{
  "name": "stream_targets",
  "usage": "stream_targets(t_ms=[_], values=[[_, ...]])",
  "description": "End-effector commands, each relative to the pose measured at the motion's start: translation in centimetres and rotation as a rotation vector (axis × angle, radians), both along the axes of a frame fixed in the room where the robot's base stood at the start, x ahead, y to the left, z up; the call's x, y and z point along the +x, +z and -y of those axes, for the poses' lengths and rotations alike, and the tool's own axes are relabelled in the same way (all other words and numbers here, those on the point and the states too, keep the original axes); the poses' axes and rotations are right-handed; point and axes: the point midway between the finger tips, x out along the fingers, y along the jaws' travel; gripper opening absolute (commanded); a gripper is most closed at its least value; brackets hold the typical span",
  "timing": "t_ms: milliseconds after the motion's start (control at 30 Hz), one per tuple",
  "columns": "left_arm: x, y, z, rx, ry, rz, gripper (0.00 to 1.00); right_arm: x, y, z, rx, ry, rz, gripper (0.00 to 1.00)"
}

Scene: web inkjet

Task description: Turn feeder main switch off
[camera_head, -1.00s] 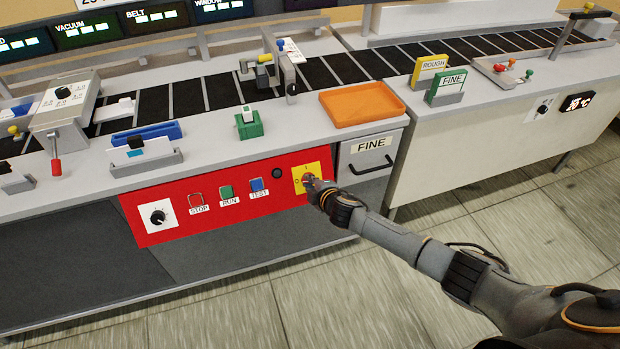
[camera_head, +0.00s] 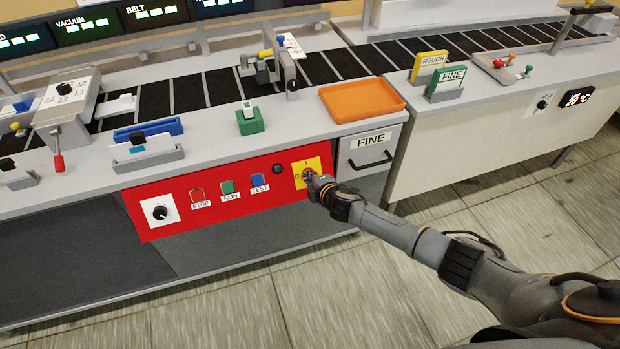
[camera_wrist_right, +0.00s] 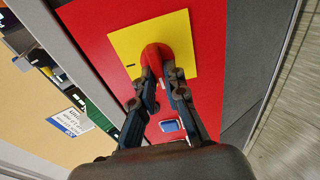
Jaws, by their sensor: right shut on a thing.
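The feeder main switch is a red knob (camera_wrist_right: 156,57) on a yellow plate (camera_head: 317,167), at the right end of the red control panel (camera_head: 148,232). My right gripper (camera_head: 312,180) is at the knob, and its fingers (camera_wrist_right: 160,74) are shut on the knob in the right wrist view. The gripper covers most of the knob in the head view. Marks "I" and "O" show on the plate, at its top and left in the head view. Which mark the knob points to cannot be told. My left gripper is not in view.
Left of the switch are a black button (camera_head: 278,169), blue TEST (camera_head: 258,181), green RUN (camera_head: 228,187) and red STOP (camera_head: 197,194) buttons and a rotary dial (camera_head: 160,212). A FINE drawer (camera_head: 366,160) is to the right. An orange tray (camera_head: 361,99) stands above.

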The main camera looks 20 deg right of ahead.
Motion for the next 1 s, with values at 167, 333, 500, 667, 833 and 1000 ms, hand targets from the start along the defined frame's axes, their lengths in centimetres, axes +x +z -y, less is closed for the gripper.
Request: stream_targets(t_ms=[167, 333, 500, 667, 833, 1000], values=[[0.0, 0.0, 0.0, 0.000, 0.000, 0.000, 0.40, -0.1, -0.1, 0.0, -0.002, 0.001, -0.002, 0.35], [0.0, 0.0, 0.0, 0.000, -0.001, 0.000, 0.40, -0.1, -0.1, 0.0, -0.001, 0.001, -0.001, 0.35], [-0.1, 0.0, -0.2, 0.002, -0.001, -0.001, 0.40, -0.2, 0.1, 0.1, 0.000, -0.001, 0.000, 0.35], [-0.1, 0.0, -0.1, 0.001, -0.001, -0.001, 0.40, -1.2, 0.6, 0.3, 0.000, 0.000, 0.000, 0.35], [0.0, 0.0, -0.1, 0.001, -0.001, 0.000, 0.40, -3.3, 1.6, 0.6, 0.001, 0.002, -0.002, 0.35], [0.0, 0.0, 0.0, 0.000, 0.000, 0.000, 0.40, -5.7, 2.9, 0.9, -0.002, 0.002, -0.002, 0.35]])
